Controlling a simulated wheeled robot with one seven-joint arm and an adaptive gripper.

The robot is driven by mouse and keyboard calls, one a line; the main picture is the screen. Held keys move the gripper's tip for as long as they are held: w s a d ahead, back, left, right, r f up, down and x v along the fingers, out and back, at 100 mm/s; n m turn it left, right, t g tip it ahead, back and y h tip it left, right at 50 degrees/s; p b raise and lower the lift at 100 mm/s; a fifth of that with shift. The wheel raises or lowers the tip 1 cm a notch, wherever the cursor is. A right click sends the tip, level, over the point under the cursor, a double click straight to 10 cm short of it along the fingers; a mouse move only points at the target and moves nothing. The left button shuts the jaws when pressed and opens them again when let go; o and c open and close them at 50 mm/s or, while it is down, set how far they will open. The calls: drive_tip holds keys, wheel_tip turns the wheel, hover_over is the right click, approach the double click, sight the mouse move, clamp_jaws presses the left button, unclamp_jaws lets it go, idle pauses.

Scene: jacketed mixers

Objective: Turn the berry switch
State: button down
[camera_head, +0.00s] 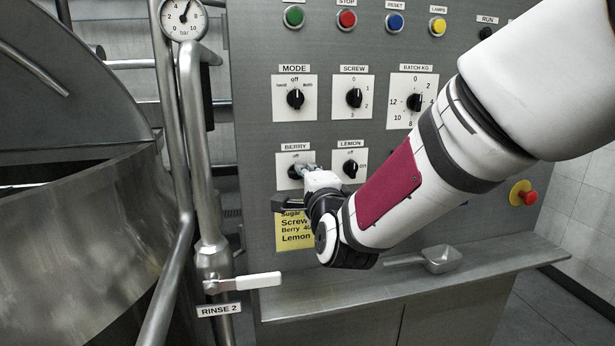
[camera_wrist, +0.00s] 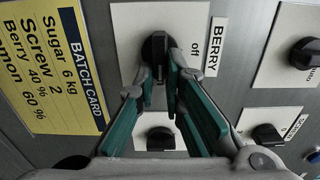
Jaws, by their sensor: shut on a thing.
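The berry switch is a black knob (camera_wrist: 155,48) on a white plate (camera_head: 283,160) labelled BERRY, at the lower left of the grey panel. In the wrist view the plate is turned sideways, with "off" to the right of the knob. My gripper (camera_head: 307,171) reaches in from the right in the head view. In the wrist view its two fingers (camera_wrist: 160,72) are shut on the knob, one on each side. The knob is partly hidden by the fingers, and I cannot tell exactly where it points.
The lemon switch (camera_head: 350,168) sits close to the right, the mode switch (camera_head: 295,98) and screw switch (camera_head: 353,97) above. A yellow batch card (camera_head: 292,236) hangs below. A steel vessel (camera_head: 80,250) and pipes stand left. A scoop (camera_head: 440,259) lies on the ledge.

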drive_tip(key=c, duration=1.7)
unclamp_jaws()
drive_tip(key=shift+v, duration=3.75)
